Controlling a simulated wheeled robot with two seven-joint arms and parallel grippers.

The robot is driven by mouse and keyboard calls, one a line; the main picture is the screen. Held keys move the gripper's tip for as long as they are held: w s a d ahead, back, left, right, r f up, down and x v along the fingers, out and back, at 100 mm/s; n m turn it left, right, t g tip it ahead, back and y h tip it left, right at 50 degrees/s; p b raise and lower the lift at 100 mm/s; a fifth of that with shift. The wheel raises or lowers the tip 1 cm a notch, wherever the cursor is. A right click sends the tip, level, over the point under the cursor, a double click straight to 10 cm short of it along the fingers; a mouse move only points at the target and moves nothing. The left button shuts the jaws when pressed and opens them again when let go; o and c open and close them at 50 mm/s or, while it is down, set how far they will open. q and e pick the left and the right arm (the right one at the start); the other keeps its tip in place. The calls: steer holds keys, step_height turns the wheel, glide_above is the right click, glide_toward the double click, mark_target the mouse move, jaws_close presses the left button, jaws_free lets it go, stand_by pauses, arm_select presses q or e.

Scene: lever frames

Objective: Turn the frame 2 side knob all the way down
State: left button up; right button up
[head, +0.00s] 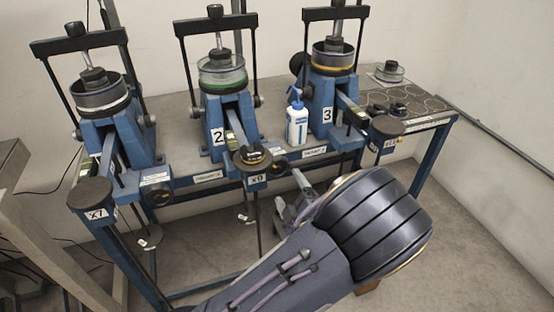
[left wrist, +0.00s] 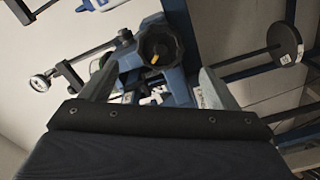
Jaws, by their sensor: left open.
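Frame 2 (head: 216,125) is the middle blue lever frame on the bench, with a "2" label and a green-banded cell on top. A dark round knob (head: 278,164) shows low on its right at the bench's front edge. In the left wrist view a black lobed knob (left wrist: 160,50) with an orange mark sits on a blue housing; it appears to be this same knob. My left gripper (head: 292,205) is open and empty, below the knob in the head view. In the left wrist view its fingers (left wrist: 157,75) are spread either side of the knob, apparently short of it. My right gripper is not in view.
Similar blue frames stand left (head: 117,135) and right (head: 322,105) of it. A white and blue bottle (head: 297,124) stands between frames 2 and 3. A hanger with a round dark plate (head: 254,158) hangs just left of the knob. Floor is open at right.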

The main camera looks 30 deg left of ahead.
mark_target(278, 169)
arm_select(q)
steer(key=p+x, duration=0.1)
steer(key=x, duration=0.8)
steer(key=shift+a, duration=0.1)
steer(key=shift+w+a, duration=0.1)
steer(key=shift+w, duration=0.1)
steer(key=shift+c, duration=0.8)
steer(key=c, duration=1.1)
